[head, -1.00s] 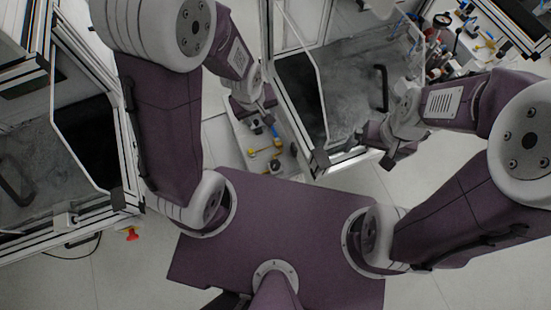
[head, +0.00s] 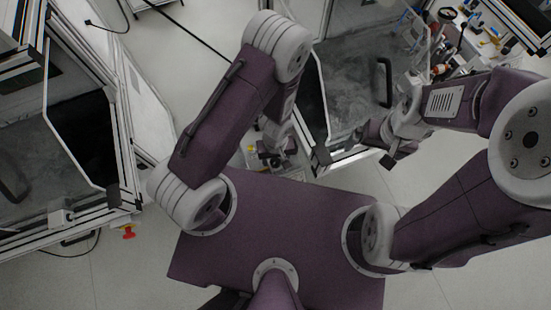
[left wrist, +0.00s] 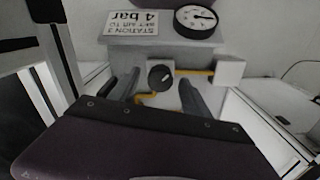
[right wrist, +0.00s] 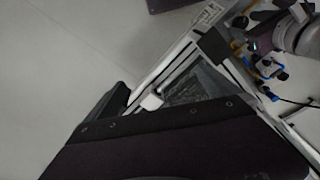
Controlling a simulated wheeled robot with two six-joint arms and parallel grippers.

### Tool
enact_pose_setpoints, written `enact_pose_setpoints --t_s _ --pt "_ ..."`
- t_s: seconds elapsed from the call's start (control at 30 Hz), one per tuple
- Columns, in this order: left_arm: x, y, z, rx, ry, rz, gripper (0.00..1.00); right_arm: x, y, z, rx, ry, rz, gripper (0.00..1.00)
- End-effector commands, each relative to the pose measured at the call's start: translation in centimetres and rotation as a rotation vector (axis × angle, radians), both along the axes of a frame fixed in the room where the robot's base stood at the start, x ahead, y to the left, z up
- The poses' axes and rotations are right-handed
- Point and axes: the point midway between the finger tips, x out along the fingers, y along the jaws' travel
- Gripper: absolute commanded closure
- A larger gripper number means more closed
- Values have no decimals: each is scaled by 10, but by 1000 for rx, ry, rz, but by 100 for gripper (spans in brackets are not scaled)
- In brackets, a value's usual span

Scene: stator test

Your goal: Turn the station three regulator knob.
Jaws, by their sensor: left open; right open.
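The station three regulator knob (left wrist: 160,77) is a small, round, black knob with a light mark, in the middle of the left wrist view. A sign (left wrist: 141,21) behind it reads, upside down, "STATION 3 SET AIR TO 4 bar". A round pressure gauge (left wrist: 195,21) with a white face sits beside the sign. My left gripper (left wrist: 159,84) is open, with one finger on each side of the knob; I cannot tell whether they touch it. In the head view my left gripper (head: 274,158) covers the knob. My right gripper (head: 377,147) is open and empty.
Yellow tubing and a white block (left wrist: 229,71) lie close to the knob. A framed enclosure (head: 350,85) stands near my right gripper, and another (head: 70,150) stands at the left. A red emergency button (head: 128,232) is at the left enclosure's corner. Cluttered fittings (head: 440,60) stand at upper right.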

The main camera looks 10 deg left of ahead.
Motion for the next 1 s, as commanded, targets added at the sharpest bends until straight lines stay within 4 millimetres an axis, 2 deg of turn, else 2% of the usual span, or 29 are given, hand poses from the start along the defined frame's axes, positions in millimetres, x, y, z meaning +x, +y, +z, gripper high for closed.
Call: enact_pose_setpoints --t_s 0.27,0.3,0.5,0.77,1.0 --pt "0 0 -5 -1 -1 0 44 0 0 0 0 0 0 0" --pt "0 0 -5 -1 -1 0 47 0 0 0 0 0 0 0" --pt "0 0 -5 -1 -1 0 100 0 0 0 0 0 0 0" --pt "0 0 -4 -1 -1 -23 100 0 0 0 0 0 0 0" --pt "0 0 -4 -1 -1 -145 100 0 0 1 0 0 0 0"
